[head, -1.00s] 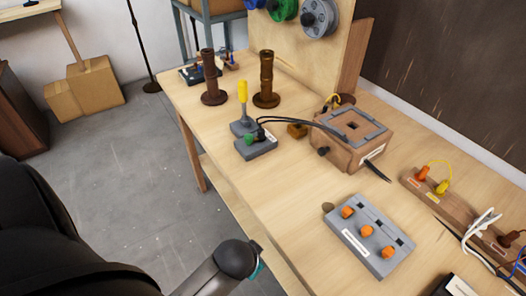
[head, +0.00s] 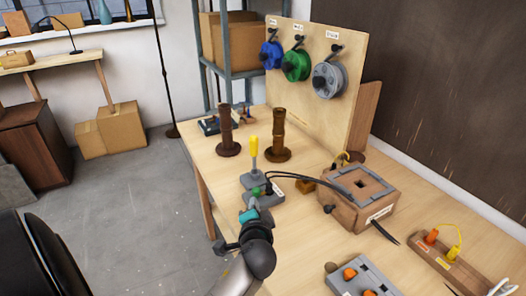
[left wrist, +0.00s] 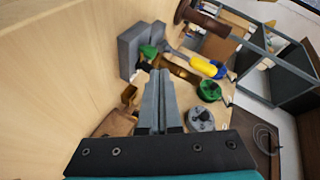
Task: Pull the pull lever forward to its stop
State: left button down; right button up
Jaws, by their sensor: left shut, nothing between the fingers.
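The pull lever has a yellow handle (head: 254,146) on a grey stem, standing roughly upright from a grey base (head: 249,181) near the table's left edge. A green knob (head: 256,192) sits at its near side. My left gripper (head: 249,216) is just in front of the base, its fingertips hard to make out there. In the left wrist view its fingers (left wrist: 158,75) are shut and empty, pointing toward the grey base (left wrist: 130,50). The yellow handle (left wrist: 203,66) lies right of the fingertips, apart from them. My right gripper is not in view.
Two brown turned posts (head: 227,135) stand behind the lever. A wooden box with a grey frame (head: 358,195) sits to the right, with black cables running to the lever's base. A grey panel with orange knobs (head: 362,281) lies nearer. A spool board (head: 345,100) stands behind.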

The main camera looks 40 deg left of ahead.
pick_arm(q)
jog(key=w+a+r+m+t, duration=0.1)
jog(key=w+r+m+t, duration=0.3)
jog(key=w+m, duration=0.3)
jog(key=w+r, duration=0.1)
jog(key=w, duration=0.2)
jog(key=shift+w+a+r+t, duration=0.15)
jog(key=shift+w+a+t, duration=0.05)
jog(key=shift+a+t, duration=0.1)
jog(key=shift+w, duration=0.1)
